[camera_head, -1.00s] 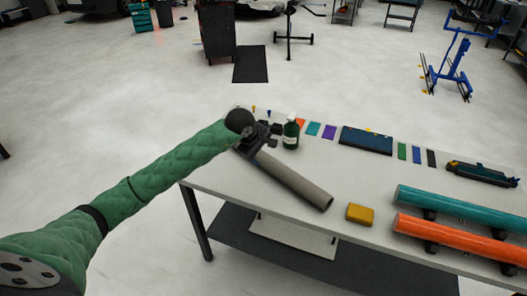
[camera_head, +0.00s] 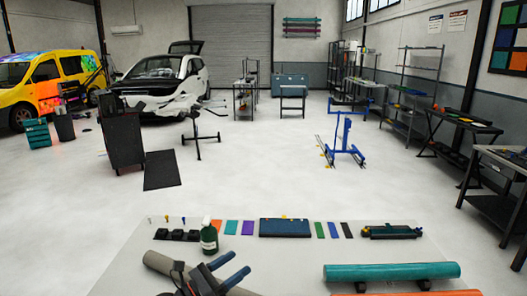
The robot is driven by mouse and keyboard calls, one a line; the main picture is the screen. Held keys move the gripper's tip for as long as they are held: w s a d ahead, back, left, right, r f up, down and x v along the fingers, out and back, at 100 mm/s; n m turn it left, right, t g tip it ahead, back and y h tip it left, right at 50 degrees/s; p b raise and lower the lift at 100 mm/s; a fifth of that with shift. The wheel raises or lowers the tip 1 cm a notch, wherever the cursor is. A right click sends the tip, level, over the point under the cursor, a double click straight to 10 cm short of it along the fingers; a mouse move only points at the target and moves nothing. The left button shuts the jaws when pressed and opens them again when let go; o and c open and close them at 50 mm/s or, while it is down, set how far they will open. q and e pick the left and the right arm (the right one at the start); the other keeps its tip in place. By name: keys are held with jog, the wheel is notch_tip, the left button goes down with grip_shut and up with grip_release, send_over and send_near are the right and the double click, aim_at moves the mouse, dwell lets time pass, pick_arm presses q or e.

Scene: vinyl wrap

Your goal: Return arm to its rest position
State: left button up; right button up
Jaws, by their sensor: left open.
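My left gripper (camera_head: 240,262) shows at the bottom of the head view. Its two dark bluish fingers are apart and point up and to the right, with nothing seen between them. It is in front of a grey-brown tube (camera_head: 160,262) on the white table (camera_head: 290,260) and hides the tube's middle. I cannot tell whether they touch. The rest of my left arm is out of the frame. My right gripper is not in view.
A dark green bottle (camera_head: 209,238) stands close behind the gripper. Colour swatches (camera_head: 247,228), a dark blue case (camera_head: 285,228) and a tool (camera_head: 390,232) line the far edge. A teal roll (camera_head: 390,272) and an orange roll (camera_head: 410,293) lie at right. Open floor (camera_head: 260,180) lies beyond.

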pick_arm(q)
jog(key=s+a+n+t+y, duration=0.2)
jog(key=a+n+t+y, duration=0.7)
jog(key=n, duration=1.1)
jog(key=s+a+f+n+g+y, duration=0.3)
jog(key=f+n+y, duration=0.2)
jog(key=f+n, duration=0.15)
jog(key=s+a+f+n+g+y, duration=0.25)
jog(key=a+f+n+y, duration=0.2)
jog(key=n, duration=0.35)
jog(key=s+d+f+n+g+h, duration=0.15)
jog(key=s+f+n+g, duration=0.25)
jog(key=s+f+g, duration=0.55)
jog(key=s+d+f+n+g+h, duration=0.1)
jog(key=s+d+f+n+g, duration=0.3)
jog(key=s, duration=1)
jog(key=s+f, duration=0.2)
jog(key=f, duration=1.7)
jog(key=s+d+f+g, duration=0.1)
jog(key=s+f, duration=0.2)
jog(key=f, duration=1.6)
jog(key=shift+d+f, duration=0.25)
jog(key=shift+f, duration=0.1)
